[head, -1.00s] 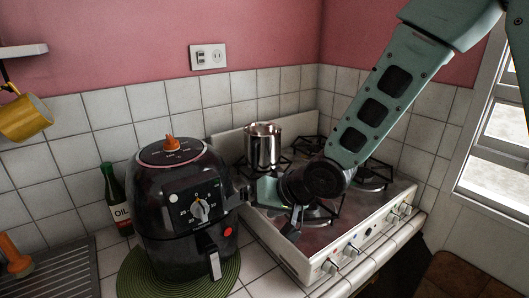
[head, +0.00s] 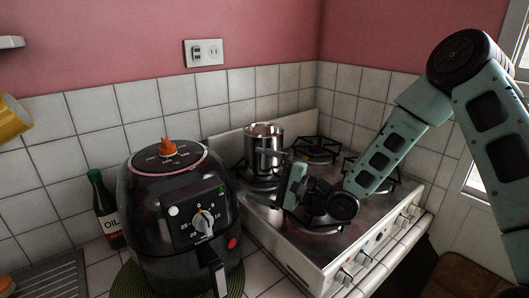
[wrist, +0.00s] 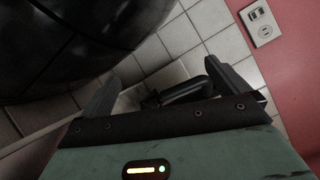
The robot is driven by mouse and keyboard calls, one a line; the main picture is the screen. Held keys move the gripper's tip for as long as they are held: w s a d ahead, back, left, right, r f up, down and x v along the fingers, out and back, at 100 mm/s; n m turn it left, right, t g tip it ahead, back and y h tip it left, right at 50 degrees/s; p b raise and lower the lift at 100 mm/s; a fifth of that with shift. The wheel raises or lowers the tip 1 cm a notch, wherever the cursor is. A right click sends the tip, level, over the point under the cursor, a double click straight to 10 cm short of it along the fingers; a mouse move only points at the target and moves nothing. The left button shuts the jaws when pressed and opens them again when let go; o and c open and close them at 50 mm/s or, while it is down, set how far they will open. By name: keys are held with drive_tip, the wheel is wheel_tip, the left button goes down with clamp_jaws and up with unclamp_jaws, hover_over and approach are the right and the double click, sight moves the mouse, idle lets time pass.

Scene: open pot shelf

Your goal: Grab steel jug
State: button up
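The steel jug (head: 262,138) is a shiny upright cylinder on the back left part of the stove in the head view. My gripper (head: 256,176) is low over the stove, just in front of the jug, its fingers pointing left and spread apart. The upper finger crosses in front of the jug's body; I cannot tell whether it touches. In the wrist view my gripper (wrist: 168,80) is open, with a dark shape low between the fingers that I cannot identify for sure. The jug's lower part is partly hidden.
The black air fryer (head: 170,220) stands close left of my gripper and fills the upper left of the wrist view. The white stove (head: 335,262) has raised black burner grates. Tiled walls enclose the corner.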

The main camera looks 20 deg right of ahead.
sight(250, 153)
drive_tip(key=shift+t+h, duration=0.3)
drive_tip(key=shift+t, duration=0.6)
drive_tip(key=w, duration=0.3)
drive_tip(key=w+r+p, duration=0.1)
drive_tip(key=w, duration=0.2)
drive_tip(key=w+r+p, duration=0.1)
drive_tip(key=w, duration=0.2)
drive_tip(key=shift+a, duration=0.3)
drive_tip(key=shift+w+a, duration=0.1)
drive_tip(key=shift+a, duration=0.15)
